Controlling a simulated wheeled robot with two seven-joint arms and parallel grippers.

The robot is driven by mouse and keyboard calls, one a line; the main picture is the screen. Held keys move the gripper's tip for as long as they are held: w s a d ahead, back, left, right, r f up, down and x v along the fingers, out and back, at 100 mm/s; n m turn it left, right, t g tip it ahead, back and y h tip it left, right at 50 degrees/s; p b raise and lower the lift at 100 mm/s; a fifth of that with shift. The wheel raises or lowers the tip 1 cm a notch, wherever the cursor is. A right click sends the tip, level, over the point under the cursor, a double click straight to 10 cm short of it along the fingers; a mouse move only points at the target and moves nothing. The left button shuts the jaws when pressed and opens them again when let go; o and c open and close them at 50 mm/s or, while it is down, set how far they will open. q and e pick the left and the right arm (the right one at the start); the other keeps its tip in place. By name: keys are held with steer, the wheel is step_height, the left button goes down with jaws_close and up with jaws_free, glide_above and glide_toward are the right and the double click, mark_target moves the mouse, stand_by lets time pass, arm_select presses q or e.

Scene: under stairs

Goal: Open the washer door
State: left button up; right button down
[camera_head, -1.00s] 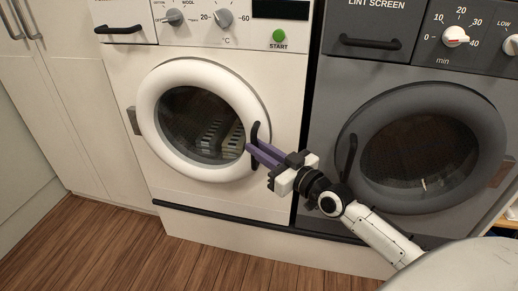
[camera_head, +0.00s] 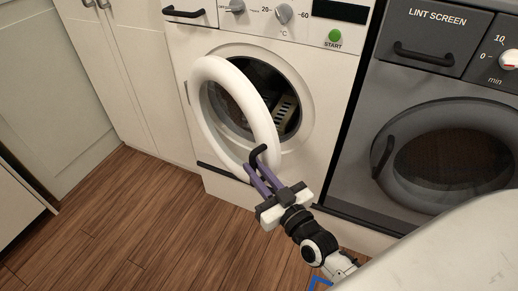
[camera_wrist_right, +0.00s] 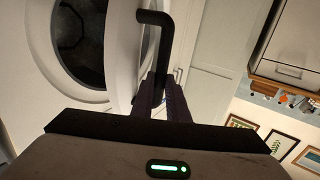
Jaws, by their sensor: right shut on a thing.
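The white washer (camera_head: 318,110) stands at the centre in the head view. Its round white door (camera_head: 203,88) is swung part way open, hinged at the left, and the dark drum opening (camera_head: 268,95) shows behind it. The black door handle (camera_head: 256,155) is on the door's free edge. My right gripper (camera_head: 256,172), with purple fingers, is shut on this handle. In the right wrist view the black handle (camera_wrist_right: 154,17) runs down between the fingers (camera_wrist_right: 160,95), and the drum opening (camera_wrist_right: 82,35) is at the left. My left gripper is not in view.
A grey dryer (camera_head: 362,140) with a shut door and black handle stands right of the washer. White cabinets (camera_head: 130,60) stand to the left. The wooden floor (camera_head: 140,220) is clear before the washer and cabinets.

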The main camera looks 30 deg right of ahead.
steer(key=shift+a, duration=0.1)
steer(key=c, duration=1.7)
jaws_free()
steer(key=shift+c, duration=0.2)
steer(key=s, duration=1)
steer(key=shift+s+d, duration=0.15)
steer(key=shift+d, duration=0.05)
